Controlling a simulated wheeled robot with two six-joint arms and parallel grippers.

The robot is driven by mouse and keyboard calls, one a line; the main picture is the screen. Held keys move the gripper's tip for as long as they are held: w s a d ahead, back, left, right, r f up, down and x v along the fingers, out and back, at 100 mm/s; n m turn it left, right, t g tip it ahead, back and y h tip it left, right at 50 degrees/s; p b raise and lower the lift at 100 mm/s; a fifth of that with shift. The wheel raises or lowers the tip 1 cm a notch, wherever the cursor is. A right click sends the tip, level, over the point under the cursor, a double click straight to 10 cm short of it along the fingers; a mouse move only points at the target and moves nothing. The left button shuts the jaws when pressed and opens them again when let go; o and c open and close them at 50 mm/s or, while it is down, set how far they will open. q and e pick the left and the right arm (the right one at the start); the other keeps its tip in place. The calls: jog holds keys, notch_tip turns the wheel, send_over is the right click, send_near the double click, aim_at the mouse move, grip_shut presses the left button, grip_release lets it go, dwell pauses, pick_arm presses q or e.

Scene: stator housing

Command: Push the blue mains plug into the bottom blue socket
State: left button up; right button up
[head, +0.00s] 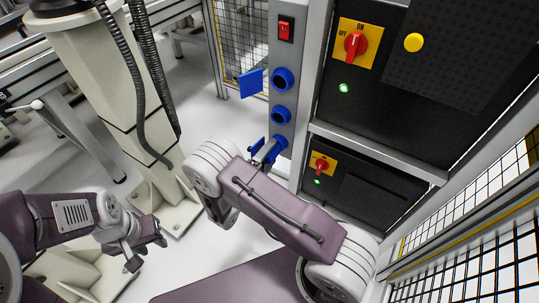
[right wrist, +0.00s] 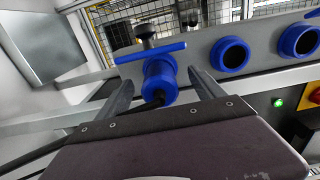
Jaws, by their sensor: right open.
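The blue mains plug (right wrist: 158,88), with a black cable, sits at the bottom blue socket (head: 277,144); how deep it is in cannot be told. The socket's blue lid (right wrist: 150,53) stands open and shows edge-on in the right wrist view. My right gripper (right wrist: 163,92) is open, with one finger on each side of the plug and visible gaps to it. In the head view my right gripper (head: 265,152) is at the bottom socket, partly hidden by my arm. My left gripper (head: 146,252) hangs at the lower left, away from the panel; its jaw opening is unclear.
Two more blue sockets, the middle one (head: 280,116) and the top one (head: 283,79), are empty on the grey panel (head: 285,55), below a red switch (head: 285,27). A dark cabinet (head: 385,110) stands at the right. A mesh fence (head: 244,45) is behind.

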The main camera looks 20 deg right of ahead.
jog(key=shift+s+a, duration=0.1)
jog(key=shift+a, duration=0.05)
jog(key=shift+p+v, duration=0.55)
jog(key=shift+v, duration=1.45)
jog(key=shift+s+a, duration=0.1)
jog(key=p, duration=0.3)
send_near(263, 163)
jog(key=shift+f, duration=0.1)
dwell(0.9)
